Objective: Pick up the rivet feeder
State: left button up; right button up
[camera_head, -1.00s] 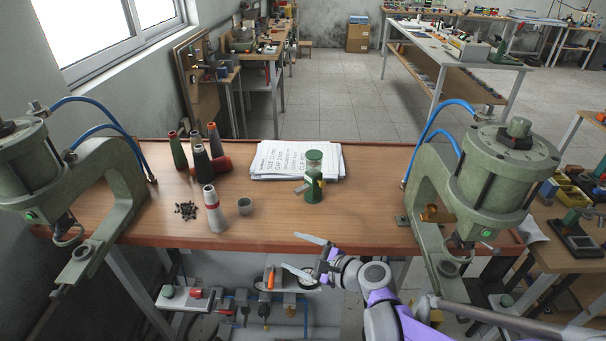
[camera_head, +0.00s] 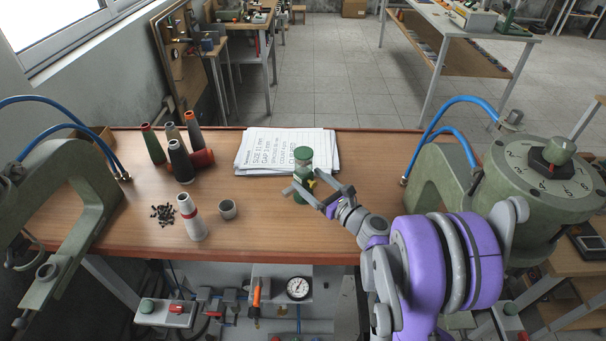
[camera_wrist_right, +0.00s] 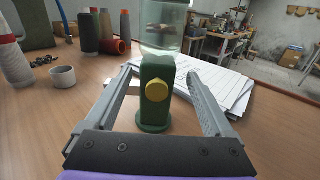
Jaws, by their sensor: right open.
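The rivet feeder (camera_head: 303,174) is a small green upright body with a clear jar and green cap on top. It stands on the wooden table in front of the stacked papers. In the right wrist view the feeder (camera_wrist_right: 155,95) shows a yellow round knob facing the camera. My right gripper (camera_head: 315,190) is open at the feeder, coming from the front right. In the wrist view its two fingers (camera_wrist_right: 160,92) lie on either side of the feeder's green body, with gaps visible. My left gripper is not in view.
Paper sheets (camera_head: 287,150) lie behind the feeder. Several cones, a grey cup (camera_head: 228,209), a red-and-white cone (camera_head: 191,217) and dark rivets (camera_head: 163,214) stand left. Green presses flank the table, the right one (camera_head: 540,180) close to my arm.

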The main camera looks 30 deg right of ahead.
aim_at(297, 169)
jog(key=shift+w, duration=0.6)
jog(key=shift+w+a+r, duration=0.15)
jog(key=shift+w+a, duration=0.05)
jog(key=shift+w, duration=0.15)
jog(key=w, duration=0.1)
jog(key=w+a+p, duration=0.1)
jog(key=w, duration=0.1)
jog(key=shift+w+r, duration=0.15)
jog(key=shift+w, duration=0.4)
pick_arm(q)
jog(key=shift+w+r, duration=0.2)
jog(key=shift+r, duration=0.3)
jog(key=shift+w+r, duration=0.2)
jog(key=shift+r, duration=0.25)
pick_arm(e)
jog(key=shift+s, duration=0.1)
jog(key=shift+c, duration=1)
grip_shut()
